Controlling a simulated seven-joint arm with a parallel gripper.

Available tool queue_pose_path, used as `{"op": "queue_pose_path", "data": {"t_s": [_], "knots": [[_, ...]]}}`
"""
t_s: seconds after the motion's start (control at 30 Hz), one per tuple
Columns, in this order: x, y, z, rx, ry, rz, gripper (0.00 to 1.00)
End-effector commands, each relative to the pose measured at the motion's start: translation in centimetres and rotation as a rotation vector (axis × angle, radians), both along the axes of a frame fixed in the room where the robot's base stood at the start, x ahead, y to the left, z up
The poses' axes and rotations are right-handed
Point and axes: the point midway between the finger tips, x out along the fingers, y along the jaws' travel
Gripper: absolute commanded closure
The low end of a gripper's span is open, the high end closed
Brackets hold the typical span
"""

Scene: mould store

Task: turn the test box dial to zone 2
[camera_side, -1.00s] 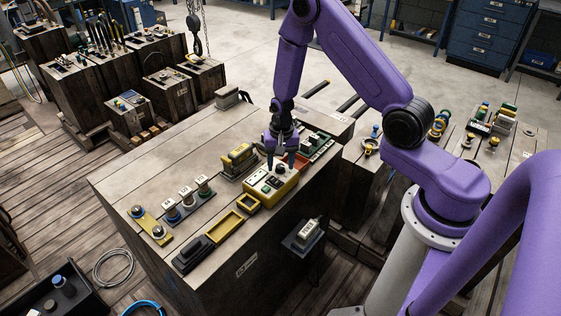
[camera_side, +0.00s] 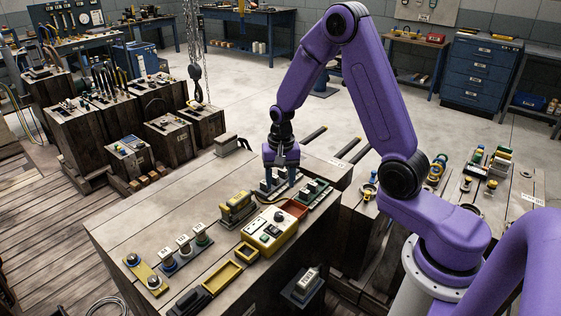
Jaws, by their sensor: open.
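The test box (camera_side: 264,247) is a yellow box with a pale top face, on the wooden bench block. Small dark and red controls (camera_side: 278,216) sit on its top. Which one is the dial, and its zone, are too small to read. My gripper (camera_side: 280,192) is open, pointing down, with nothing seen between its fingers. In the picture it is above the far end of the box, apart from it, in front of a rack of small dark parts (camera_side: 311,189).
A red tray (camera_side: 295,209) adjoins the box's far end. Yellow trays (camera_side: 222,277), a yellow-and-black device (camera_side: 237,207) and several white-tagged posts (camera_side: 184,246) stand nearby. The bench top (camera_side: 165,215) is bare to the left. A hook on a chain (camera_side: 196,75) hangs behind.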

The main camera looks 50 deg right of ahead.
Motion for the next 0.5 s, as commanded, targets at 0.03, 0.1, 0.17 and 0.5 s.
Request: {"op": "queue_pose_path", "data": {"t_s": [0.03, 0.1, 0.17, 0.5], "knots": [[0.1, 0.0, 1.1, 0.000, -0.006, 0.000, 0.45], [0.1, 0.0, 2.2, -0.001, -0.005, 0.001, 0.45], [0.0, 0.0, 3.1, -0.001, -0.005, 0.001, 0.45], [-0.1, -0.1, 5.8, -0.001, -0.001, 0.001, 0.45]]}}
